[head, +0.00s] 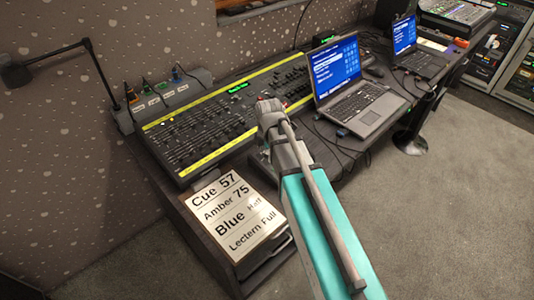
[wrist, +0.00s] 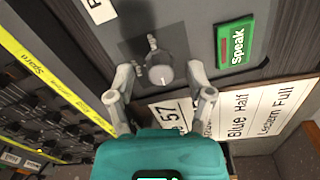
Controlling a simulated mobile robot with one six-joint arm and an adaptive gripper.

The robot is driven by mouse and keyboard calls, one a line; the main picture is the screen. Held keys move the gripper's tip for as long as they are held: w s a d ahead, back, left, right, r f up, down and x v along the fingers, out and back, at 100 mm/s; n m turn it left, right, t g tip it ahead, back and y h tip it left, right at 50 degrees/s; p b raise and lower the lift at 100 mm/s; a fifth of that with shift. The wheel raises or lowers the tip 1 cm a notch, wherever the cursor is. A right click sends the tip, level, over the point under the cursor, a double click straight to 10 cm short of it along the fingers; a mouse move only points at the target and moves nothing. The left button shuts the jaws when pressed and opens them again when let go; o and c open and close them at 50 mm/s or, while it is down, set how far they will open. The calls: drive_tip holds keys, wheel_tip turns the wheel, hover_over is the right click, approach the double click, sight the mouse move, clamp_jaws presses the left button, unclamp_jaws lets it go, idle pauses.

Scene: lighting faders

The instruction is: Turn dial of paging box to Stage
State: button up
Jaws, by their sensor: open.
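In the wrist view the dial (wrist: 157,68), a round grey knob with a narrow pointer, sits on a darker square plate of the grey paging box (wrist: 205,20). The pointer is towards the top of the picture, slightly left. My gripper (wrist: 159,78) is open, with one finger on each side of the dial. I cannot tell whether either finger touches it. No Stage marking is readable. In the head view my gripper (head: 268,106) reaches over the desk and hides the dial.
A fader console (head: 200,125) with yellow strips lies left of my gripper. An open laptop (head: 350,90) stands close on the right. A cue sheet (head: 233,210) lies in front on a dark surface. A desk lamp (head: 90,60) stands at the left.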

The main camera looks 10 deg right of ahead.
clamp_jaws()
idle(0.3)
